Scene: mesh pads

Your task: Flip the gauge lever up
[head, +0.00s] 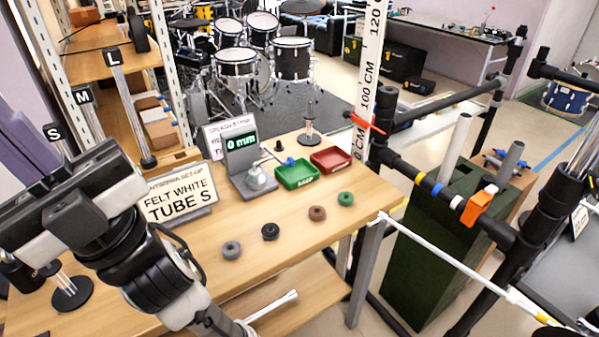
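The gauge (241,150) is a grey upright device on the wooden table, with a green display reading "0 mm". A pale rounded piece sits on its base. A thin lever (271,154) seems to stick out to its right at a low slant, with a blue part (289,161) near the green tray; its exact angle is too small to tell. My gripper (65,200) is at the left of the head view, above the table's left part, well apart from the gauge. Its fingertips cannot be made out, so its opening is unclear.
Several ring pads (270,231) lie along the table's front. A green tray (297,174) and a red tray (330,160) stand right of the gauge. A sign reading "FELT WHITE TUBE S" (178,196) stands between my arm and the gauge. A small post (309,130) stands behind the trays.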

